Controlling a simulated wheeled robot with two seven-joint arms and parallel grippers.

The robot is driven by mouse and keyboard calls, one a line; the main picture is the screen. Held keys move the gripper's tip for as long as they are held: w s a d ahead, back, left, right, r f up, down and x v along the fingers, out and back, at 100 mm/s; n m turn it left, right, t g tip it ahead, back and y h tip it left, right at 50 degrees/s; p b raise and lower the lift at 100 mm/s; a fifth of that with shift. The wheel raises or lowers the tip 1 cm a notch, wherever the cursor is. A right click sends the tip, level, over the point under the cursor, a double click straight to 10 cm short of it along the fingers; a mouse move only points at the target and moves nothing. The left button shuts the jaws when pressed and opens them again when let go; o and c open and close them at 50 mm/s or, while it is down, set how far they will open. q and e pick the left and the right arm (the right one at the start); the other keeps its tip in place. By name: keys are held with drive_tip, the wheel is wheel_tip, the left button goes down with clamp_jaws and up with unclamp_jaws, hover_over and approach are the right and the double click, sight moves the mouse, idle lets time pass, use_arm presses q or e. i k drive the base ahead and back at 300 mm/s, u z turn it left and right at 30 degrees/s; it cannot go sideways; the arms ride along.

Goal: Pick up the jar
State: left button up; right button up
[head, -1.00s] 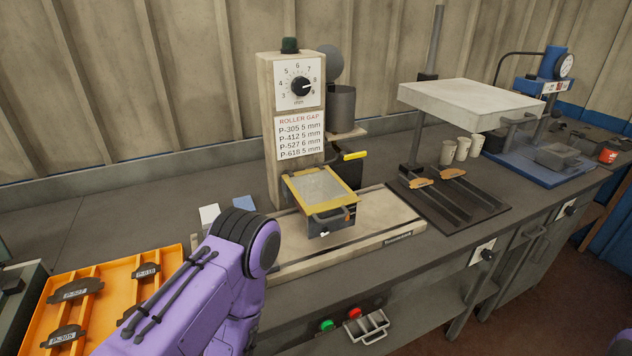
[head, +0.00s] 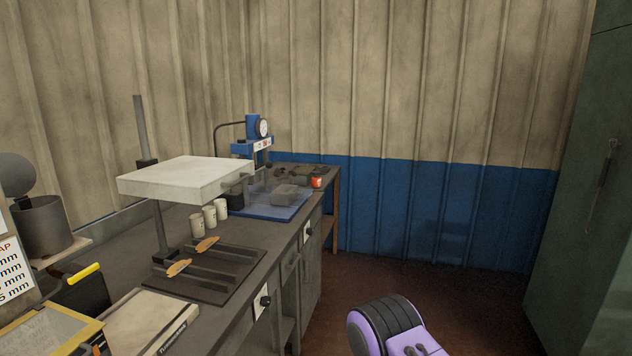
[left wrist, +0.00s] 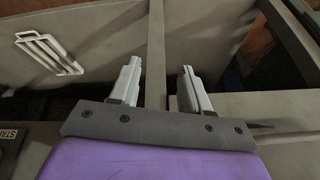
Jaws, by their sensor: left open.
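A small red container (head: 316,181), which looks like the jar, stands at the far end of the bench, just past the blue base of the gauge press. It is small in the head view, so its details are unclear. My left gripper (left wrist: 160,82) is open and empty in the left wrist view, with grey cabinet fronts below it. No jar shows between its fingers. A purple link of my arm shows at the bottom of the head view, with no gripper visible there. My right gripper is not in view.
Several white cups (head: 209,216) stand by a raised pale plate (head: 190,178) on a post. A blue gauge press (head: 262,150) is near the bench's far end. A grey pot (head: 42,226) is at left. Open floor (head: 370,270) lies right of the bench, before a green cabinet (head: 590,190).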

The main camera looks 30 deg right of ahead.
sight(316, 179)
drive_tip(key=u, duration=0.05)
drive_tip(key=k, duration=0.55)
drive_tip(key=z, duration=0.8)
drive_tip(key=i, duration=1.05)
drive_tip(key=z, duration=1.05)
drive_tip(key=i, duration=2.35)
drive_tip(key=u, duration=0.5)
drive_tip(key=i, duration=1.4)
drive_tip(key=u, duration=0.95)
